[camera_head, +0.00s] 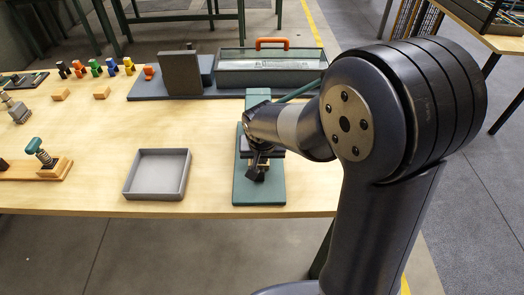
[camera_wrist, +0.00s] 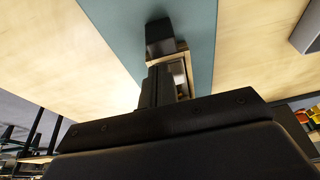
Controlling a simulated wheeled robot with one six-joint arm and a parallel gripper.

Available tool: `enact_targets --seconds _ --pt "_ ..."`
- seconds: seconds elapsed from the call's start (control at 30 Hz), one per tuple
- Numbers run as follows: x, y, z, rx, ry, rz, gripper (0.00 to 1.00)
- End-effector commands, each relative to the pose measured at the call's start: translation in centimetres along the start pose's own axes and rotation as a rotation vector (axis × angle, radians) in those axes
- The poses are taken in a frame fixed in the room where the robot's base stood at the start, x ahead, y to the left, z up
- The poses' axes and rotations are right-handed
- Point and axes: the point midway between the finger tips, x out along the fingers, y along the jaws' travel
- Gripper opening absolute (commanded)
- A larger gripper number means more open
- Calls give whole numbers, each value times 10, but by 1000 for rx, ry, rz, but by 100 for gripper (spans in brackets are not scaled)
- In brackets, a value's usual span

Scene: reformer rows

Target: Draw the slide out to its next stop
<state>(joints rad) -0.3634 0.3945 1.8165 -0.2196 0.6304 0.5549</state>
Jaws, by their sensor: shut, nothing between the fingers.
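The slide's teal base (camera_head: 260,192) lies on the table in front of my arm, running front to back. A dark carriage (camera_head: 275,153) sits on it, partly hidden by my arm. My gripper (camera_head: 255,174) points down over the front half of the base, fingers shut and empty. In the wrist view the teal base (camera_wrist: 203,25) runs upward past the fingers.
An empty grey tray (camera_head: 157,174) stands left of the base. A wooden spring fixture (camera_head: 38,166) is at far left. Behind are a grey upright block (camera_head: 180,74) and a toolbox with an orange handle (camera_head: 270,68). The table's front edge is close.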

Motion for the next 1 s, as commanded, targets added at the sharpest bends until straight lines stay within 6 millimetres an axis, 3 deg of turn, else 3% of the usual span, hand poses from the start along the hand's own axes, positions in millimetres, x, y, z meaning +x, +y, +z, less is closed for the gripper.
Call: enact_targets --seconds 0.27,0.57,1.0 --pt "13 0 0 1 0 -1 0" --pt "13 0 0 1 1 -1 0" --pt "8 0 16 1 -1 0 0"
